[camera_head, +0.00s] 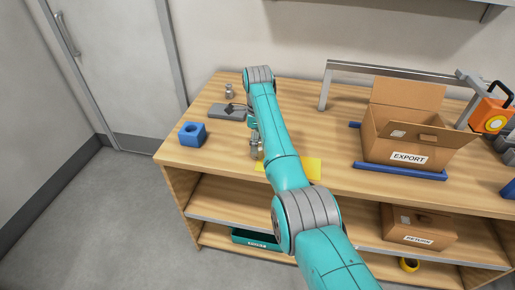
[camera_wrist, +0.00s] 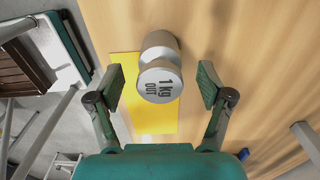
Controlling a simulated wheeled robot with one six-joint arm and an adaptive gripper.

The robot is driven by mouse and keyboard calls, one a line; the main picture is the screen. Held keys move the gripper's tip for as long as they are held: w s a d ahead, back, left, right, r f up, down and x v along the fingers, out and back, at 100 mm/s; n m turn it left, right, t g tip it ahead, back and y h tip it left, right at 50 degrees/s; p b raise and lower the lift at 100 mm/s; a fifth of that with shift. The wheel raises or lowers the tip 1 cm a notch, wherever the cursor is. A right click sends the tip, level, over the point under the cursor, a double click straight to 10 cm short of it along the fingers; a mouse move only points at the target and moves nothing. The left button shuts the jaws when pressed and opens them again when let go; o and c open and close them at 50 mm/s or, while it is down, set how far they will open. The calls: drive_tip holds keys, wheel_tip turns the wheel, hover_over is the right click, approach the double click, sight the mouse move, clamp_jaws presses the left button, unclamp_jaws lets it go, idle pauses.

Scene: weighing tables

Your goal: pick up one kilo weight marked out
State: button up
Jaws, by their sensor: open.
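The one kilo weight (camera_wrist: 160,84) is a silver-grey metal piece with "1 Kg OUT" on its face, seen in the wrist view. It stands at or by the edge of a yellow sheet (camera_wrist: 150,121) on the wooden table. My gripper (camera_wrist: 162,82) is open, with one green-padded finger on each side of the weight and gaps between. In the head view my gripper (camera_head: 257,150) is small and partly hidden by my arm, above the table beside the yellow sheet (camera_head: 309,166).
A blue block with a hole (camera_head: 192,133) and a grey scale-like plate (camera_head: 229,112) lie left on the table (camera_head: 335,180). A small metal weight (camera_head: 229,91) stands behind the plate. An open EXPORT box (camera_head: 385,149) stands right. A RETURN box (camera_head: 417,226) is on the shelf below.

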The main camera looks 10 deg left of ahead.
drive_tip(key=shift+f, duration=0.95)
clamp_jaws()
drive_tip(key=shift+r, duration=0.1)
wheel_tip(320, 180, up, 10)
drive_tip(key=shift+r, duration=0.1)
